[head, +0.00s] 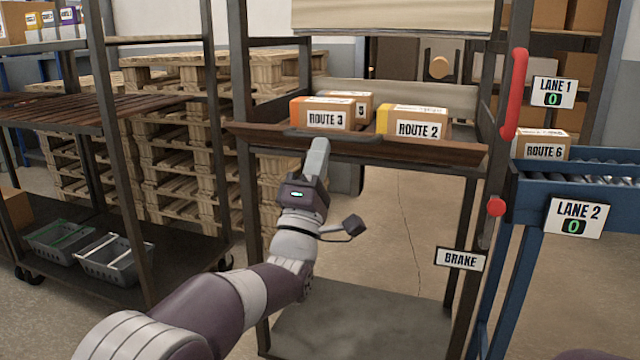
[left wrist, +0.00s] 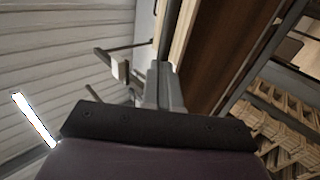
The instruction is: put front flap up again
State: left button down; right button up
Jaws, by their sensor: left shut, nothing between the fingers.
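The front flap (head: 400,152) is a long brown panel along the front of the cart's middle shelf. It leans outward and low, leaving the boxes behind it in view; its exact angle is hard to tell. A dark grip bar (head: 345,135) runs along its upper edge. My left gripper (head: 318,150) is shut and empty, its fingers pointing up at the flap's front, just below the bar. I cannot tell if they touch it. In the left wrist view the shut fingers (left wrist: 162,88) show beside a brown panel (left wrist: 235,45). My right gripper is not in view.
Boxes labelled ROUTE 3 (head: 325,114) and ROUTE 2 (head: 413,121) stand on the shelf behind the flap. A red handle (head: 516,92) and red knob (head: 496,207) are on the right post. A blue roller conveyor (head: 575,205) stands at right, a dark rack (head: 110,110) at left.

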pick_arm(q)
jog(key=w+d+r+g+y+p, duration=0.3)
jog(key=w+r+g+p, duration=0.7)
jog(key=p, duration=2.1)
jog(key=shift+d+r+g, duration=0.15)
jog(key=shift+r+g, duration=0.25)
jog(key=shift+r, duration=0.4)
